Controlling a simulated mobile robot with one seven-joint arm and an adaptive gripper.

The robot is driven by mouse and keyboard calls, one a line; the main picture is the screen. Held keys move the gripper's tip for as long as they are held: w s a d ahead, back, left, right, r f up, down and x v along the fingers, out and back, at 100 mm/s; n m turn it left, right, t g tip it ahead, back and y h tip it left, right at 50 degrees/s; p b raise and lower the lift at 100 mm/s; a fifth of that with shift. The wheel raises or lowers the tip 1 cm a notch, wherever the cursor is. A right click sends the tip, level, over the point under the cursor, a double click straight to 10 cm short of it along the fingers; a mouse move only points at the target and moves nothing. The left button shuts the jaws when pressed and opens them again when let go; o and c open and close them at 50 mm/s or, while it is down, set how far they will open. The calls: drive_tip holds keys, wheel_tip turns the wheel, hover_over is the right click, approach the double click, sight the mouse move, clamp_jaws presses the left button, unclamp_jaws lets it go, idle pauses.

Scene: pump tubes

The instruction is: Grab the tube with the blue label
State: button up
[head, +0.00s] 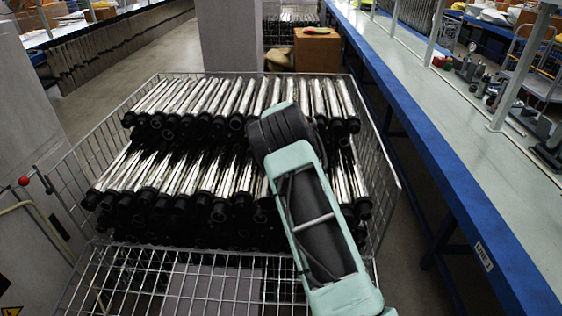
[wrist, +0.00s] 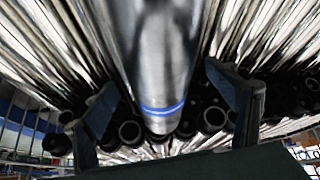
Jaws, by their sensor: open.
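In the wrist view, a shiny metal tube with a blue label (wrist: 160,60) runs down the middle of the picture. The label is a narrow blue band near the tube's lower end in that view. My gripper (wrist: 162,88) is open, with one dark finger on each side of this tube. In the head view, my arm covers the gripper, and I cannot make out the blue label there.
Several similar tubes with black ends (head: 150,170) lie in stacked rows in a wire cage (head: 395,190), close around the gripper. A long blue-edged workbench (head: 420,110) runs along the right. A cardboard box (head: 317,50) is behind the cage.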

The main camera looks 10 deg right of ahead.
drive_tip(key=c, duration=1.9)
drive_tip(key=shift+r, duration=0.1)
drive_tip(key=shift+c, duration=0.2)
drive_tip(key=shift+r, duration=0.1)
